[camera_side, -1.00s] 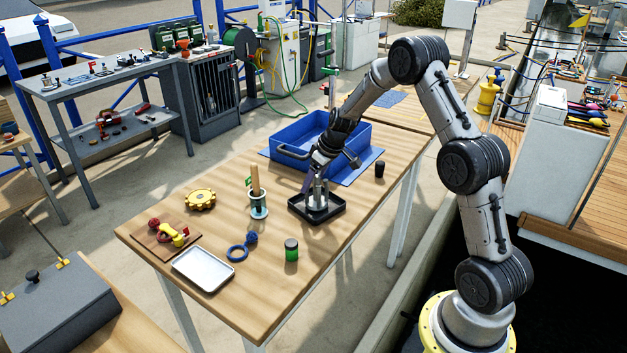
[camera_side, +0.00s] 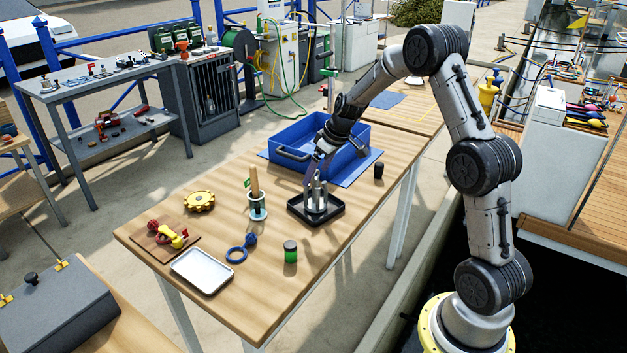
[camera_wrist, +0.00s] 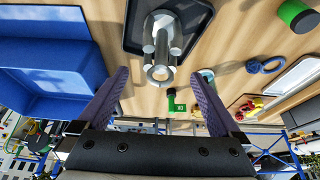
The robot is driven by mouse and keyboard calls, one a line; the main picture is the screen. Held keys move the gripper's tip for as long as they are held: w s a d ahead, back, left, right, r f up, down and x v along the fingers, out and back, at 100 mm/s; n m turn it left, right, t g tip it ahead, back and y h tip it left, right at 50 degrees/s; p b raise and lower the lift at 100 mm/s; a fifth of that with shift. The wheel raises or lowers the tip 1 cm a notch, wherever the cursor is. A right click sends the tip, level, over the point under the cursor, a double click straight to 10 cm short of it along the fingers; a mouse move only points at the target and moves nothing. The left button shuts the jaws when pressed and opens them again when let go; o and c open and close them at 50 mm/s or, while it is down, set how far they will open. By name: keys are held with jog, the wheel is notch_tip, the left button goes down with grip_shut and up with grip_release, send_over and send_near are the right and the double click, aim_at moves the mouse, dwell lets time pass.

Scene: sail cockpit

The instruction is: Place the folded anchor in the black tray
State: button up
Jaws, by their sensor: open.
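The folded anchor (camera_side: 317,195), grey metal, stands upright in the black tray (camera_side: 334,212) on the wooden table. In the wrist view the anchor (camera_wrist: 161,48) shows ahead of the fingers, with its ring end nearest, and the black tray (camera_wrist: 202,14) lies under it. My gripper (camera_side: 317,166) is just above the anchor in the side view. The anchor's base is partly hidden in the side view.
A blue bin (camera_side: 350,160) stands close behind the tray. A black cylinder (camera_side: 379,171), a green jar (camera_side: 290,251), a holder with a wooden handle (camera_side: 257,207), a blue ring (camera_side: 237,254), a yellow gear (camera_side: 200,201) and a silver tray (camera_side: 203,270) are around on the table.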

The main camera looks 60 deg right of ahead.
jog(key=v, duration=0.7)
jog(key=s+a+r, duration=1)
jog(key=a, duration=0.4)
jog(key=s+a, duration=0.4)
jog(key=s, duration=0.5)
jog(key=s+a+f+t, duration=0.1)
jog(key=s+a, duration=0.3)
jog(key=s, duration=0.5)
jog(key=shift+s, duration=0.2)
